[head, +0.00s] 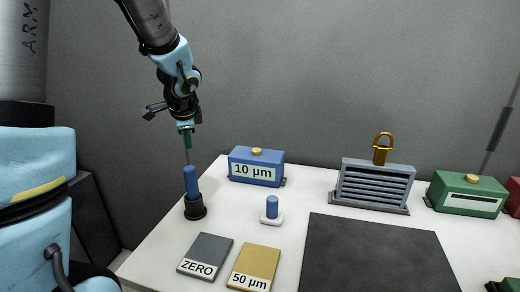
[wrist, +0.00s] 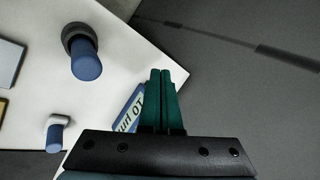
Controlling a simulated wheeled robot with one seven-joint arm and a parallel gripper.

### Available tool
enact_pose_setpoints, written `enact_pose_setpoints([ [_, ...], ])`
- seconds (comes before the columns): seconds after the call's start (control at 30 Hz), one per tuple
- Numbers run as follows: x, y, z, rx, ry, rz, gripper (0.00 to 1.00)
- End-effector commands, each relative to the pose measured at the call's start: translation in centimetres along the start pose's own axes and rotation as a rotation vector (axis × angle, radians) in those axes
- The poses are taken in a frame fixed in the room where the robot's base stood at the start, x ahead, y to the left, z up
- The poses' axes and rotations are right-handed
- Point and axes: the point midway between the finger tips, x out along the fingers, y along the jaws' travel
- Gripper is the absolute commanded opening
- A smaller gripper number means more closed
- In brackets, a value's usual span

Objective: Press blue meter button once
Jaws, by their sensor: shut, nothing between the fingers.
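The blue meter (head: 240,173) is a blue box with a "10 µm" display, standing at the back left of the white table. Its button (head: 257,151) is a small gold knob on top. My gripper (head: 187,146) is shut and empty, in the air to the left of the meter and higher than it, above the blue-handled probe. In the wrist view my green fingers (wrist: 161,71) are together. They cover part of the blue meter (wrist: 127,112), whose label shows beside them; its button is hidden there.
A blue probe (head: 191,181) stands upright in a black base. A short blue peg (head: 272,207) sits on a white base. "ZERO" (head: 205,247) and "50 µm" (head: 259,262) plates lie in front. A grey vented block (head: 373,186) and green meter (head: 463,190) stand right.

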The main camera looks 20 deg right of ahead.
Motion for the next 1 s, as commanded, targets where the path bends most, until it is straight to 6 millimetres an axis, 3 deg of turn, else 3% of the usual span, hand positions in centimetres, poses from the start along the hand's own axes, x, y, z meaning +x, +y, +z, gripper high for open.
enact_pose_setpoints([
  [0.03,0.1,-1.0,-2.2,0.114,0.021,-0.029,0.00],
  [0.3,-0.3,-4.5,-13.4,0.697,0.104,-0.203,0.00],
  [0.5,-1.1,-5.2,-19.2,0.980,0.132,-0.300,0.00],
  [0.7,-1.5,-5.3,-21.5,1.090,0.140,-0.340,0.00],
  [1.0,-1.5,-5.3,-21.6,1.096,0.140,-0.342,0.00],
])
